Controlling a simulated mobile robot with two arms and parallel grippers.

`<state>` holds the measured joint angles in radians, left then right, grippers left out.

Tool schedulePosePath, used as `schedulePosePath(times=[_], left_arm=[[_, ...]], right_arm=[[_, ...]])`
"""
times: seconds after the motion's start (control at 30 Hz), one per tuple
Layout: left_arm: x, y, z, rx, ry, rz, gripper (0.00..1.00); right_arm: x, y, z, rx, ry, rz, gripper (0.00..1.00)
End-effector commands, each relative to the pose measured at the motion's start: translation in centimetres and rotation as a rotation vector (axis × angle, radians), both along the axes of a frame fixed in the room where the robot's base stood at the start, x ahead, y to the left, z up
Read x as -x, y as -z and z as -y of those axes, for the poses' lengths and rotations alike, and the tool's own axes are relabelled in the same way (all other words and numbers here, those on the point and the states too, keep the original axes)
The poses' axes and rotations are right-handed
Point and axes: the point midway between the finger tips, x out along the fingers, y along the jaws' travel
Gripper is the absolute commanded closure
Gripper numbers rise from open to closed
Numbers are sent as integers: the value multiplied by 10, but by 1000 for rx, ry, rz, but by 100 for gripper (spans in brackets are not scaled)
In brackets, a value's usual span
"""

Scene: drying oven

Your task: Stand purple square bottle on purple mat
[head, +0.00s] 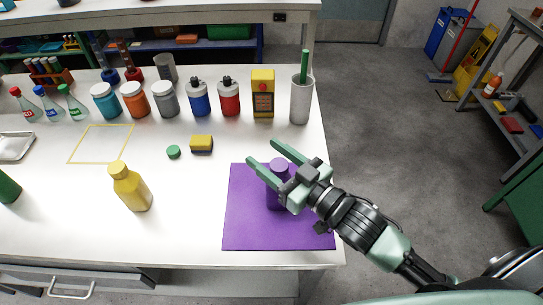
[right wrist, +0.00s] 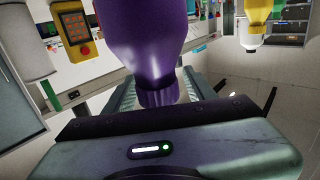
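The purple square bottle (head: 276,196) stands upright, as far as it shows, on the purple mat (head: 247,228), toward the mat's upper middle. My right gripper (head: 260,151) is over the mat at the bottle's upper part, its two fingers spread with the bottle's purple cap showing between them. In the right wrist view the bottle (right wrist: 155,35) fills the middle, with its neck and cap between the fingers. The fingers look apart from the cap. Part of the bottle is hidden behind the gripper in the head view. My left gripper is not in view.
A yellow bottle (head: 131,189) stands left of the mat. A yellow and black sponge (head: 201,144) and a green cap (head: 173,152) lie behind it. A yellow keypad device (head: 263,95) and a grey cup (head: 300,101) stand at the back. The bench's right edge is close to the mat.

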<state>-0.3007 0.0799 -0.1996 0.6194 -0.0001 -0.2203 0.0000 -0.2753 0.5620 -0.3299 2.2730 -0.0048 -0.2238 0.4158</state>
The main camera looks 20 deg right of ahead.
Motion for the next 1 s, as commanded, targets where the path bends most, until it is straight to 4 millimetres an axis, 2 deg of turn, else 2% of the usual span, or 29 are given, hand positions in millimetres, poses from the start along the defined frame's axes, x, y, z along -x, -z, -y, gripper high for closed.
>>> schedulePosePath(times=[0.17,0.7,1.0], left_arm=[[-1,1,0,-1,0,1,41],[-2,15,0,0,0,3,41],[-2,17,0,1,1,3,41]], right_arm=[[7,-1,4,0,1,-2,45],[82,0,45,2,-1,-5,45],[103,-2,57,0,0,-1,45]])
